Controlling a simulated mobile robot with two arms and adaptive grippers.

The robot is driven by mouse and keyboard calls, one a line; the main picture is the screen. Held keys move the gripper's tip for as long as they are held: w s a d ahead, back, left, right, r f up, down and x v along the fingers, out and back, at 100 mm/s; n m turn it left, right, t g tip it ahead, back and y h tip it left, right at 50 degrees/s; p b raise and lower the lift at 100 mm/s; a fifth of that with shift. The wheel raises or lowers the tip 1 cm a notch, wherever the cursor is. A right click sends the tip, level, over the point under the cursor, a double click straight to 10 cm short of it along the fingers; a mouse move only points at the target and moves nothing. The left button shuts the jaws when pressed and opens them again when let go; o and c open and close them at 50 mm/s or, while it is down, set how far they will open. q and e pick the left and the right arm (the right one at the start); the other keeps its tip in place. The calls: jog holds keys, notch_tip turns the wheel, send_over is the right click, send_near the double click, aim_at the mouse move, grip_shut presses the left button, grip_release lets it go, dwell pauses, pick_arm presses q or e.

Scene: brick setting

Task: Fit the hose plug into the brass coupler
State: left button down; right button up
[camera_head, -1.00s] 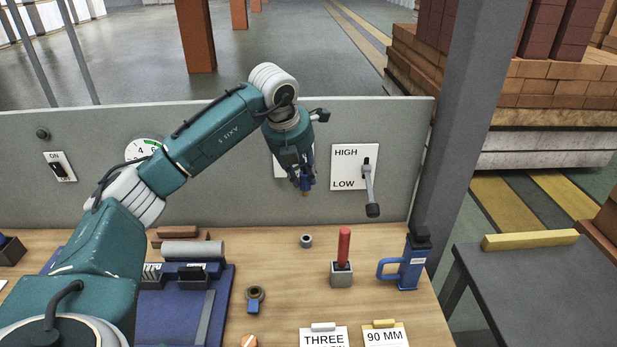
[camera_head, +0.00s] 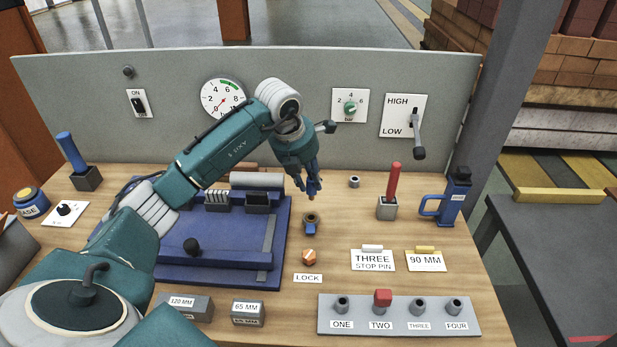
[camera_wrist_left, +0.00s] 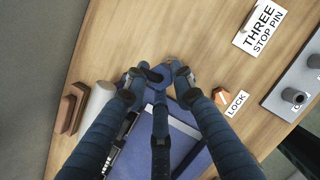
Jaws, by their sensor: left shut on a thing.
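My left gripper (camera_head: 308,186) is shut on the hose plug (camera_head: 311,197), of which only a small brass-orange tip shows below the fingers. The brass coupler (camera_head: 311,217) is a ring with a blue tab at its front, standing on the bench just right of the blue plate. In the head view the plug tip is just above the coupler ring, and a small gap shows between them. In the left wrist view the fingers (camera_wrist_left: 155,80) reach toward a blue rounded part; the plug cannot be made out there. My right gripper is not in view.
A grey collar (camera_head: 354,182) lies behind right. The blue plate (camera_head: 225,268) fills the left.

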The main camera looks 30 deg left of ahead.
aim_at(308, 194)
pick_arm(q)
jog(key=shift+r, duration=0.1)
notch_tip(308, 194, down, 2)
jog(key=shift+s+f+b, duration=0.1)
jog(key=shift+f+b, duration=0.1)
jog(key=shift+b, duration=0.7)
notch_tip(308, 194, down, 3)
jog(key=shift+r+b, duration=0.1)
jog(key=shift+b, duration=0.95)
jog(key=shift+f, duration=0.4)
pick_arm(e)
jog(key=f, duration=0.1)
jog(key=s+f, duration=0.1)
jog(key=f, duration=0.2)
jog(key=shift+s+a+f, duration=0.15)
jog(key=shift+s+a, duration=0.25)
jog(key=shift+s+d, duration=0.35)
pick_arm(q)
jog(key=shift+f+b, duration=0.15)
jog(key=shift+b, duration=0.15)
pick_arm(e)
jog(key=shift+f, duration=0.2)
